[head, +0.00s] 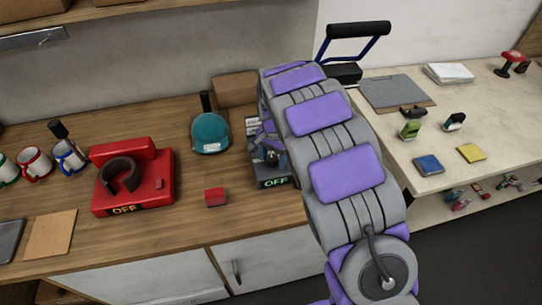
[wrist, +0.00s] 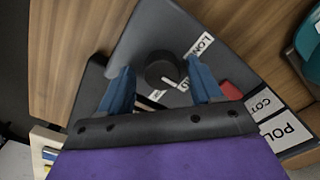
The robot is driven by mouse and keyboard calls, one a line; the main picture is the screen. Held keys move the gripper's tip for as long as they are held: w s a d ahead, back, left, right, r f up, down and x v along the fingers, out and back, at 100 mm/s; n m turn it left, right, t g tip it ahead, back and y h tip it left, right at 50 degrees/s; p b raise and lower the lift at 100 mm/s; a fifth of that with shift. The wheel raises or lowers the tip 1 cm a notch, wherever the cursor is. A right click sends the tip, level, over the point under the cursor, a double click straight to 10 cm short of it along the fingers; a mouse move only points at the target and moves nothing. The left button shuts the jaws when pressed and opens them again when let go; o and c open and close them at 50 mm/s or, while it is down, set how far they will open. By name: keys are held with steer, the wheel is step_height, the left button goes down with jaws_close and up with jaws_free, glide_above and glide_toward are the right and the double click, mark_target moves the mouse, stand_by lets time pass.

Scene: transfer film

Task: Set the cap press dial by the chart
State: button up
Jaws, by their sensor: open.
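The cap press (head: 272,183) is a dark machine with an OFF sign on the wood counter, mostly hidden behind my arm in the head view. In the wrist view its grey top plate (wrist: 150,35) carries a round black dial (wrist: 163,67) with a white pointer mark. Labels partly reading "LON" and "ST" lie around the dial. My gripper (wrist: 161,82) is open, its blue fingers on either side of the dial's near side; I cannot tell if they touch it. The chart (wrist: 283,128) shows partly, with "COT" and "POL" readable.
A teal cap (head: 210,133) sits behind and left of the press. A red mug press (head: 132,180) with an OFF sign, a small red block (head: 214,197) and several mugs (head: 35,164) are further left. A pale table (head: 400,160) stands right.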

steer(key=shift+d, duration=0.25)
steer(key=shift+d+r, duration=0.1)
steer(key=shift+c, duration=0.5)
steer(key=shift+a, duration=0.8)
steer(key=c, duration=0.7)
steer(key=shift+d, duration=0.3)
steer(key=shift+c, duration=1.2)
steer(key=shift+a, duration=0.15)
